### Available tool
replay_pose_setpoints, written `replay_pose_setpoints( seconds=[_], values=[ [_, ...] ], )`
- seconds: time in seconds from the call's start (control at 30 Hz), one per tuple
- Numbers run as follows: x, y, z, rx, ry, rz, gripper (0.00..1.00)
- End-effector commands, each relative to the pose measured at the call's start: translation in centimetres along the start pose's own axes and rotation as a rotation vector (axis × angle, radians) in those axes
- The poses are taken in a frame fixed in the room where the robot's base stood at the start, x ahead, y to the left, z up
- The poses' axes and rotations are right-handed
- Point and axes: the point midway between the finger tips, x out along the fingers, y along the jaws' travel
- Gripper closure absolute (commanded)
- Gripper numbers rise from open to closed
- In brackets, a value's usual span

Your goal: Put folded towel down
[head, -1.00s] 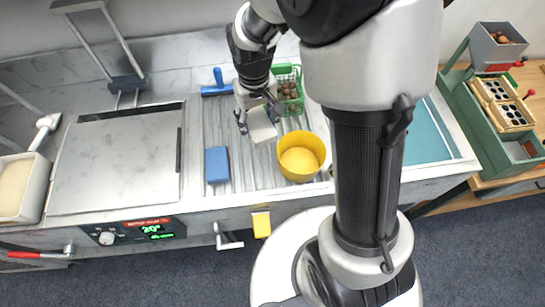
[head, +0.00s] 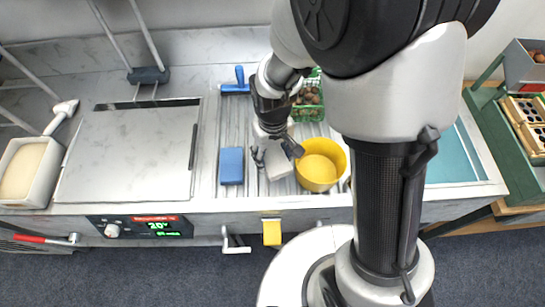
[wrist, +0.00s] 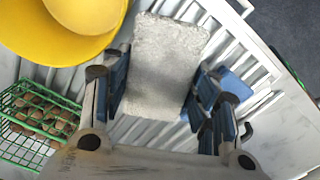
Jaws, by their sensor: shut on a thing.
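A folded towel (head: 281,165), light grey and block-shaped, is between the fingers of my gripper (head: 277,154). My gripper is shut on it, over the ribbed drainboard (head: 207,150) between a blue sponge and a yellow bowl. In the wrist view the towel (wrist: 165,62) lies lengthwise between the blue-padded fingers of my gripper (wrist: 158,92), with ribs seen beneath. I cannot tell whether the towel touches the drainboard.
The yellow bowl (head: 320,165) is close to the right of the towel; the blue sponge (head: 231,165) is to the left. A green basket of chestnuts (head: 309,100) stands behind. A blue-handled tool (head: 238,82) lies at the back. Ribbed surface is free around the sponge.

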Motion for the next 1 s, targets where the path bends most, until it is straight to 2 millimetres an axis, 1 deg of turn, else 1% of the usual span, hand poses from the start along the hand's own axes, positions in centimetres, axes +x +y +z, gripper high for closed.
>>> replay_pose_setpoints(
  seconds=[0.03, 0.17, 0.23, 0.4, 0.43, 0.5, 0.7, 0.83, 0.87, 1.0],
  values=[
    [0.6, 0.0, 0.0, 0.000, 0.000, 0.000, 0.69],
    [1.2, 0.0, 0.0, 0.000, 0.000, 0.000, 0.69],
    [2.0, 0.0, 0.0, 0.000, 0.000, 0.000, 0.69],
    [4.7, 0.0, 0.1, 0.000, -0.003, 0.000, 0.69],
    [5.0, 0.0, 0.0, 0.000, -0.002, 0.000, 0.69],
    [5.2, 0.0, -0.1, 0.000, 0.001, 0.000, 0.69],
    [5.0, 0.0, -0.1, 0.000, 0.002, 0.000, 0.69],
    [5.5, 0.0, -0.1, 0.000, 0.002, 0.000, 0.69],
    [5.5, 0.0, -0.1, 0.000, 0.002, 0.000, 0.45],
    [5.4, 0.0, -0.1, 0.000, 0.002, 0.000, 0.37]
  ],
)
